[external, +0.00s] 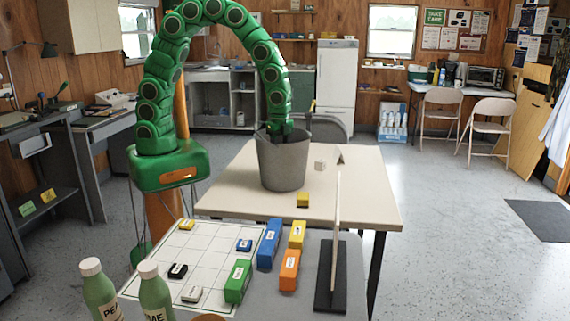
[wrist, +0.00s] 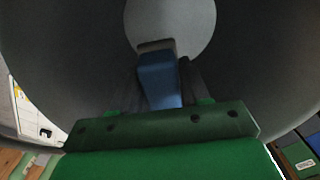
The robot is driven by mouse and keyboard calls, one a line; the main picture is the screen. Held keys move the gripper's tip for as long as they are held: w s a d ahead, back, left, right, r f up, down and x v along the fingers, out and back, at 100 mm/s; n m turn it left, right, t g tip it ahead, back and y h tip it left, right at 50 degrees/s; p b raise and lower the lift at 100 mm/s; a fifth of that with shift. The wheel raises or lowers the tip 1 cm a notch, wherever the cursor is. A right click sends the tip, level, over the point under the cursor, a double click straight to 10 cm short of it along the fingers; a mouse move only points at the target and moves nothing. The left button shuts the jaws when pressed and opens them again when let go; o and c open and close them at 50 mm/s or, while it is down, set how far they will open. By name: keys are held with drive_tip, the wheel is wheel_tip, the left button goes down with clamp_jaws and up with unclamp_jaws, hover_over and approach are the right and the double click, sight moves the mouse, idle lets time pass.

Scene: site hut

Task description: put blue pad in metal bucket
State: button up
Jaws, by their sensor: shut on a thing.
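The metal bucket (external: 283,168) is grey and stands upright on the beige table. The end of my green arm reaches down through its open top, and the front wall hides my fingertips in the external view. In the wrist view, my gripper (wrist: 161,82) is inside the bucket, whose grey wall (wrist: 75,60) surrounds it. My gripper is shut on the blue pad (wrist: 160,78), which sits between the two dark fingers above the paler round bucket floor. The pad is hidden in the external view. I cannot tell whether it touches the floor.
A yellow block (external: 303,200) and a small white cube (external: 320,165) are on the beige table (external: 365,205) near the bucket.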

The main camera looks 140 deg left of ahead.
drive_tip(key=shift+f, duration=5.35)
drive_tip(key=shift+f, duration=0.15)
drive_tip(key=o, duration=1.1)
drive_tip(key=shift+o, duration=0.2)
wheel_tip(320, 180, up, 12)
drive_tip(key=shift+r, duration=0.15)
